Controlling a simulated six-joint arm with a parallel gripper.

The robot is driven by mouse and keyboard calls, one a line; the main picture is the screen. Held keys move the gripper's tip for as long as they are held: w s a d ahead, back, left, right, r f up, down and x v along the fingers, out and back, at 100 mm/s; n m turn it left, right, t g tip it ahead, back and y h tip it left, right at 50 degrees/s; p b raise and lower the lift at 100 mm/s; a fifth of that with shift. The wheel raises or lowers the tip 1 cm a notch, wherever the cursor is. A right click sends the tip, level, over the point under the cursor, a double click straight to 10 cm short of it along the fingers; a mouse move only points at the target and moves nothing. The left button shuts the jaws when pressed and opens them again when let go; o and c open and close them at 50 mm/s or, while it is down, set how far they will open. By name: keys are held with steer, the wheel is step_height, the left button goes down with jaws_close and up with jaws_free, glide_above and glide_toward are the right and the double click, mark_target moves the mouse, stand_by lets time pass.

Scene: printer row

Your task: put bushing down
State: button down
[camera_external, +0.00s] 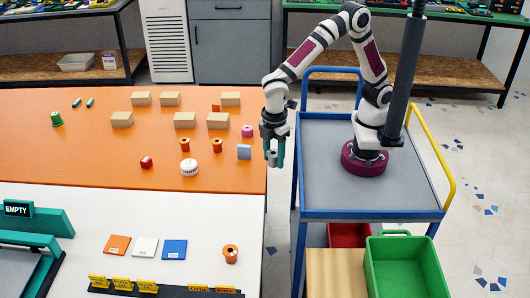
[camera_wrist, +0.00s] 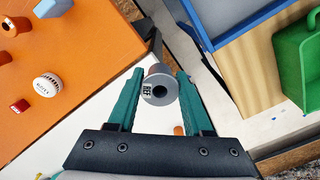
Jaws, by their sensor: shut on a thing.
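My gripper (camera_external: 275,154) has teal fingers and hangs just right of the orange table's right edge, by the gap before the blue cart. In the wrist view my gripper (camera_wrist: 161,78) is shut on a grey flanged bushing (camera_wrist: 150,99) with a dark centre hole and a "REF" label. In the external view the bushing (camera_external: 272,158) is small and partly hidden by the fingers. Other bushing-like pieces stand on the orange surface: two orange-brown ones (camera_external: 217,146) and a pink one (camera_external: 247,131). Another orange-brown one (camera_external: 230,254) stands on the white surface.
Several tan blocks (camera_external: 185,120), a white round piece (camera_external: 189,167), a red piece (camera_external: 146,162) and a light blue block (camera_external: 244,152) stand on the orange table (camera_external: 80,155). Orange, white and blue (camera_external: 174,250) cards lie on the white surface (camera_external: 200,210). A green bin (camera_external: 405,262) is at the lower right.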

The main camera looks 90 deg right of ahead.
steer(key=s+a+f+n, duration=0.4)
steer(key=s+a+f, duration=0.3)
steer(key=a, duration=0.1)
steer(key=n, duration=0.4)
glide_above(347, 272)
steer(key=f, duration=1.1)
steer(key=shift+w+d+f, duration=0.15)
steer(key=shift+w+f, duration=0.05)
steer(key=shift+f, duration=0.05)
steer(key=f, duration=0.4)
steer(key=shift+s+a, duration=0.2)
steer(key=shift+f, duration=0.15)
steer(key=shift+f, duration=0.1)
steer(key=c, duration=0.6)
jaws_free()
